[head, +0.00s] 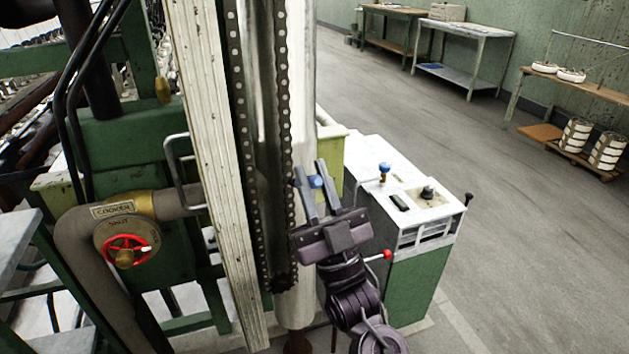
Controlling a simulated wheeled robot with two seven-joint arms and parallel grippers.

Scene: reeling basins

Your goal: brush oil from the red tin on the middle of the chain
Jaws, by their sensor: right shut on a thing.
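The chain (237,110) is a dark loop with light rivets. It runs down in two long strands to a sprocket (280,284) low on the machine. My right gripper (314,173) is just right of the lower part of the right strand, its fingers pointing up. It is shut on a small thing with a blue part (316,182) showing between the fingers. Most of that thing is hidden, so I cannot tell whether it is a brush or whether it touches the chain. I see no red tin. My left gripper is out of view.
A white post (204,120) stands left of the chain. A brown pipe (75,240) with a red handwheel (127,250) is further left. A white-topped green cabinet (415,215) stands close right of my gripper. Open floor (520,230) and tables (465,30) lie beyond.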

